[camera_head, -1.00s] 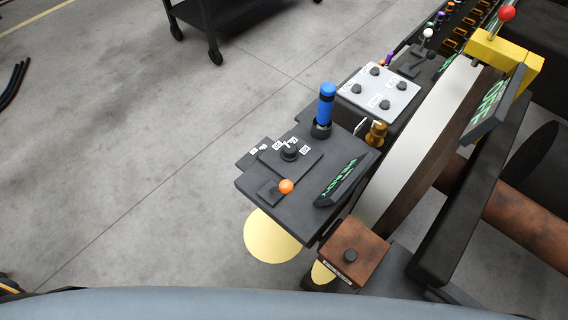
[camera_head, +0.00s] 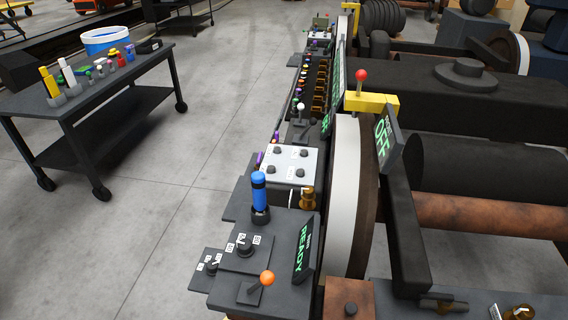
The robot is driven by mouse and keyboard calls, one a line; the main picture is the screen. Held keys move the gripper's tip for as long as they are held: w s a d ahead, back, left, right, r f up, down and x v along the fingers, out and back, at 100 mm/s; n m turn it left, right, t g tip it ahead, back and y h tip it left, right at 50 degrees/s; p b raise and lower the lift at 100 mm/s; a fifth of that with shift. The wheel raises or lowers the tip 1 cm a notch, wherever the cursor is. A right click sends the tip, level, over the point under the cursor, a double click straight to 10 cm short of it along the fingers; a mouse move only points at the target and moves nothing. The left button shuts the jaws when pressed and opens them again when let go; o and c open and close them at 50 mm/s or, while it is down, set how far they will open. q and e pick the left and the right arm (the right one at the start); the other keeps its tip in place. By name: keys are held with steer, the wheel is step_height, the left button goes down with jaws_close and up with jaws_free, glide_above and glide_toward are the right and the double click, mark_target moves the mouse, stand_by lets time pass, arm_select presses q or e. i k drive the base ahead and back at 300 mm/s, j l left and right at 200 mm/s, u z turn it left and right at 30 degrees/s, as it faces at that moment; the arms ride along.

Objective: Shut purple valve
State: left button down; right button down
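Several small purple parts show along the row of controls. One purple part (camera_head: 260,159) stands at the left edge of the white knob panel. Neither of my grippers is in view.
A near console (camera_head: 265,230) carries a blue cylinder (camera_head: 259,193), an orange-tipped lever (camera_head: 266,279) and a READY display (camera_head: 304,248). A red-knobbed lever on a yellow block (camera_head: 372,102) stands right. A dark cart (camera_head: 120,92) stands left. Open floor lies between.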

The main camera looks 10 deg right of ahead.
mark_target(258, 162)
steer(key=i+j, duration=0.25)
steer(key=j, duration=0.15)
steer(key=i+j, duration=0.2)
steer(key=j, duration=0.2)
steer(key=i+j, duration=0.25)
steer(key=j, duration=0.15)
steer(key=i+j, duration=0.25)
steer(key=j, duration=0.15)
steer(key=i+j+z, duration=0.1)
steer(key=i+j, duration=0.15)
steer(key=j, duration=0.15)
steer(key=i+j, duration=0.2)
steer(key=j, duration=0.2)
steer(key=i+j, duration=0.25)
steer(key=j, duration=0.15)
